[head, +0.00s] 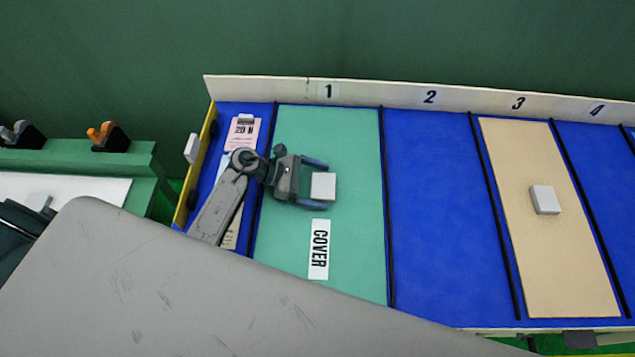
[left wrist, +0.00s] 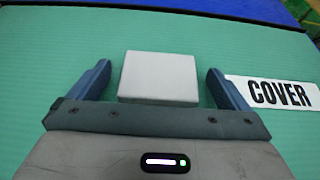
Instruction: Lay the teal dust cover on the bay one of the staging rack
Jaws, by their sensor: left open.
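The teal dust cover (head: 350,240) lies flat in bay one of the staging rack (head: 440,200), under the number 1 label. A white block-shaped grip (head: 323,186) sits on the cover, and a COVER label (head: 319,249) is nearer the front. My left gripper (head: 318,182) is over the cover with its fingers open on either side of the white block. In the left wrist view, the white block (left wrist: 158,77) stands between the two blue fingers with a gap on each side. The teal cover (left wrist: 180,32) fills most of that view. My right gripper is not in view.
Bay two (head: 440,190) is bare blue. A tan cover (head: 550,245) with a white block lies in bay three. Black dividers (head: 386,200) separate the bays. A pink tag (head: 243,133) lies left of bay one. A green bench (head: 80,157) with clips stands at far left.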

